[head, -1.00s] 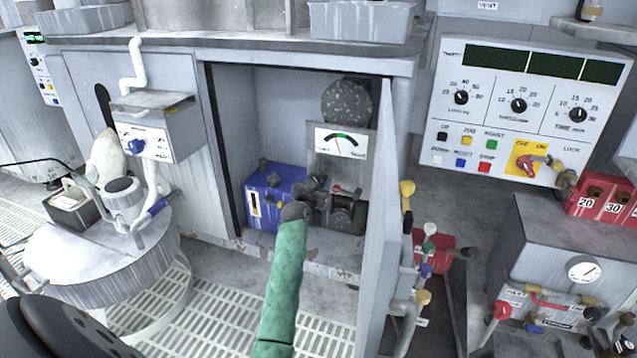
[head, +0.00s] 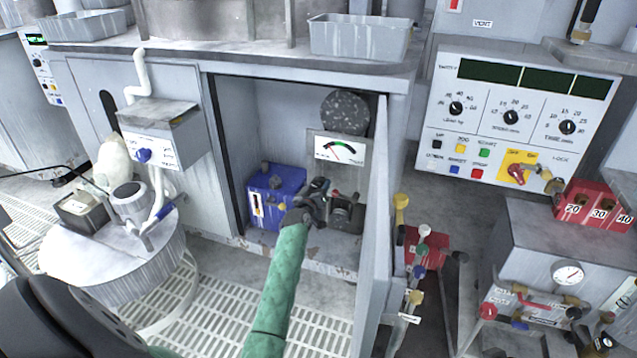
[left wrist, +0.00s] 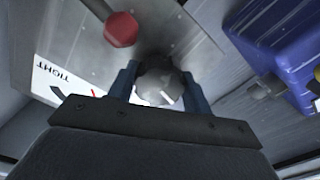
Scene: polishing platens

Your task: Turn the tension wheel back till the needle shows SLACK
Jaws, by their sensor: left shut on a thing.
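The tension gauge (head: 340,149) is a white dial with a green and black arc, on a grey plate inside the open cabinet. Its thin red needle leans left of centre; its lettering is too small to read in the head view. In the left wrist view part of the dial (left wrist: 62,86) shows the word TIGHT, with the rest cut off. My left gripper (head: 320,190) reaches into the cabinet below the dial. Its two fingers are shut on a grey rounded knob (left wrist: 158,84), apparently the tension wheel. A red knob (left wrist: 121,28) sits beside it, apart from the fingers. My right gripper is out of view.
A blue box (head: 276,196) stands left of my gripper inside the cabinet. The open cabinet door (head: 378,220) stands close to the right of my arm.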

